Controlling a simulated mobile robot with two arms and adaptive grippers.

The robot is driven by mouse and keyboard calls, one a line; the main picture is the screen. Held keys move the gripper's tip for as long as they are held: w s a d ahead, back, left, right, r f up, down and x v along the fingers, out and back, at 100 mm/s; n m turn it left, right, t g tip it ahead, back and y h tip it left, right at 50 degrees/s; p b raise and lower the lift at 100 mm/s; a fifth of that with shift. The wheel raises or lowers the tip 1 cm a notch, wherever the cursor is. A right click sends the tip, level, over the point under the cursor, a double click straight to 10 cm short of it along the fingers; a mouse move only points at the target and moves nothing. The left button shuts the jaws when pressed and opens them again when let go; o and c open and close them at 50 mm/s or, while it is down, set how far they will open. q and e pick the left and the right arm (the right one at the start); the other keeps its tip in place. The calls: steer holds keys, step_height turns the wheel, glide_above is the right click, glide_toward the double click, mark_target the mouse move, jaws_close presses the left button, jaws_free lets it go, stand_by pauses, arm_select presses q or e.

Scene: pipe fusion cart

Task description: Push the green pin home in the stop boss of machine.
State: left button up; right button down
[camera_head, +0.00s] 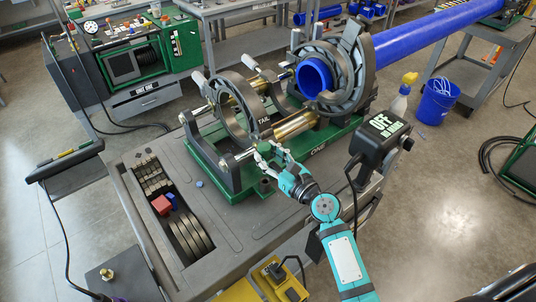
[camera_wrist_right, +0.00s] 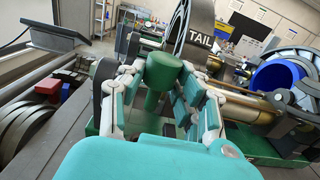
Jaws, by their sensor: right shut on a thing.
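My right gripper (camera_wrist_right: 158,88) is shut on the green pin (camera_wrist_right: 163,72) in the right wrist view. The pin has a wide round head and a narrower shank between the fingers, roughly upright. In the head view my right gripper (camera_head: 268,156) is at the front edge of the machine (camera_head: 228,185), beside the clamp ring marked TAIL; the pin is not clear there. A short dark round boss (camera_head: 266,185) stands on the green base below the gripper; I cannot tell whether it is the stop boss. Whether the pin's lower end is in a hole is hidden. My left gripper is not in view.
A blue pipe (camera_head: 420,45) runs through the far clamp ring (camera_head: 350,60). The cart's left tray holds grey inserts and a red block (camera_head: 161,205). The cart top's front is mostly bare.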

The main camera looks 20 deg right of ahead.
mark_target(268, 183)
steer(key=shift+f+b, duration=3.45)
steer(key=shift+f, duration=0.7)
steer(key=c, duration=0.9)
jaws_free()
steer(key=shift+o, duration=0.2)
steer(key=shift+s+d, duration=0.15)
steer(key=v, duration=1.1)
steer(key=shift+s, duration=0.45)
